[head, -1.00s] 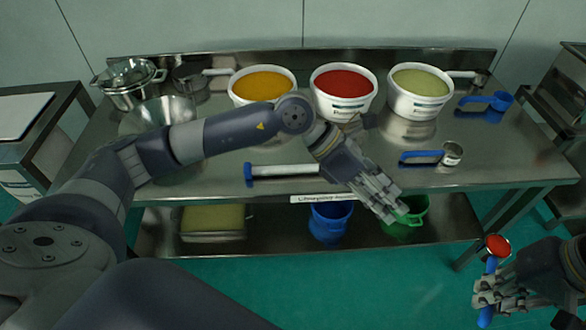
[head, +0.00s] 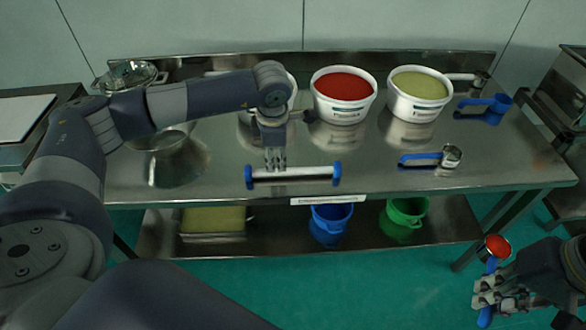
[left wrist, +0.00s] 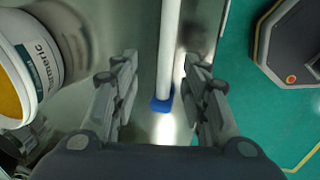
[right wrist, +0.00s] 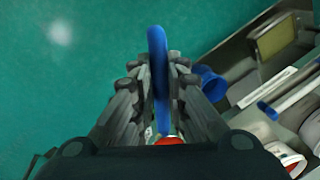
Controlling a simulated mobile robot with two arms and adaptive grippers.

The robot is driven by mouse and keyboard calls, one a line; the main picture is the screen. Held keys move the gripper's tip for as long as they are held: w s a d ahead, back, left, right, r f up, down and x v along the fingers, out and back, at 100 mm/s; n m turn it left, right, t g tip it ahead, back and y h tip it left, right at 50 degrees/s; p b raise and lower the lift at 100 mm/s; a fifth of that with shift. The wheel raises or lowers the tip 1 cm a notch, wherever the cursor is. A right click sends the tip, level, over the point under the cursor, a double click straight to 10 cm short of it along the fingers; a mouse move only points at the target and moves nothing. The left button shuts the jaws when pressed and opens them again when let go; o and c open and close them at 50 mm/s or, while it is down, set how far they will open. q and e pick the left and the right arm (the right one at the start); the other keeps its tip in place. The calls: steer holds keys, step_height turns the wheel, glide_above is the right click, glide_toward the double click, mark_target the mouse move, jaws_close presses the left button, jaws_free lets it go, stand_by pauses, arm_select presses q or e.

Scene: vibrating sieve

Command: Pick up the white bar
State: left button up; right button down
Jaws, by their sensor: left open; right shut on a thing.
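The white bar (head: 297,172) lies near the front edge of the steel table, with a blue piece at each end. My left gripper (head: 275,163) points down just over the bar's left part in the head view, open. In the left wrist view, the white bar (left wrist: 170,45) and a blue end (left wrist: 162,98) show between the spread fingers of the left gripper (left wrist: 160,60); no finger visibly grips it. My right gripper (head: 492,297) is shut on a blue-handled scoop of red powder (head: 497,245), off the table's right side. Its blue handle (right wrist: 158,75) shows in the right wrist view.
Tubs of red (head: 344,95) and green powder (head: 416,95) stand at the back; my left arm partly hides a yellow one, labelled Turmeric (left wrist: 35,65). A small metal scoop with blue handle (head: 425,157) lies right of the bar. A metal bowl (head: 160,135) stands left.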

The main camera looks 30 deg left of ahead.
mark_target(293, 171)
arm_select(q)
steer(key=f+p, duration=0.1)
steer(key=f, duration=0.4)
steer(key=shift+w+f+p, duration=0.2)
steer(key=shift+f+p, duration=0.15)
arm_select(e)
steer(key=shift+r, duration=0.95)
arm_select(q)
steer(key=shift+f, duration=0.35)
steer(key=shift+r, duration=0.1)
jaws_close()
